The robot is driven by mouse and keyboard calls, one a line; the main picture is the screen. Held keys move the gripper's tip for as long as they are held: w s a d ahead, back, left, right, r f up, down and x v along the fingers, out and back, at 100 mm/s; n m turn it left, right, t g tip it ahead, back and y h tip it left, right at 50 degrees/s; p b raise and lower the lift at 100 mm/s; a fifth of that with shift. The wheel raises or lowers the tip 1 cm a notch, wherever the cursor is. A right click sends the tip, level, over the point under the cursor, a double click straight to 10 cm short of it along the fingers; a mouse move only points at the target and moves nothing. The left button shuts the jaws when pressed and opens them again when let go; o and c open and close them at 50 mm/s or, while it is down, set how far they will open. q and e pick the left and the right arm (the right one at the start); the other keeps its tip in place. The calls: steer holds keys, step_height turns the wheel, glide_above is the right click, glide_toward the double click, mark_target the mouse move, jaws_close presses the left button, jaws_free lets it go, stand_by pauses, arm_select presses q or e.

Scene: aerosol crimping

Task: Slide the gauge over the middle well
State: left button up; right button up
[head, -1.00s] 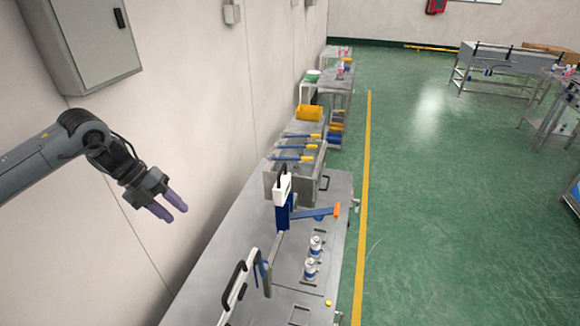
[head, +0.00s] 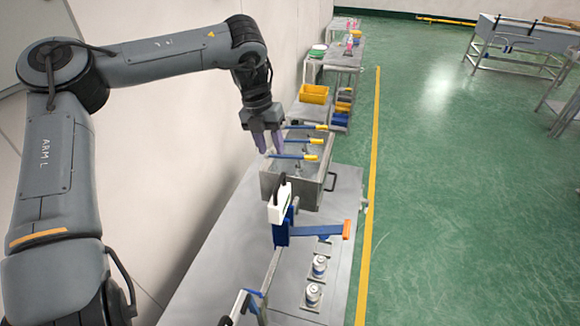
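What looks like the gauge is a white-topped block (head: 279,204) on a blue body (head: 282,233) on a metal rail (head: 268,272). A blue arm (head: 320,229) with an orange tip reaches right from it. Two white cans stand in holders, one farther (head: 319,266) and one nearer (head: 313,295). Another holder (head: 324,242) shows partly beneath the blue arm; I cannot tell which well is the middle one. My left gripper (head: 268,148) points down with purple fingers apart and empty, beyond the gauge, by the metal box.
The wall borders the bench on the left. A yellow bin (head: 314,94) sits beyond.

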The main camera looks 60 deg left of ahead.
mark_target(279, 180)
arm_select(q)
steer(key=f, duration=0.2)
steer(key=d+f+p, duration=0.1)
steer(key=f, duration=0.5)
steer(key=shift+w+d+f, duration=0.25)
steer(key=shift+w, duration=0.15)
steer(key=shift+w+d+f, duration=0.1)
steer(key=shift+f, duration=0.55)
steer(key=c, duration=0.6)
jaws_close()
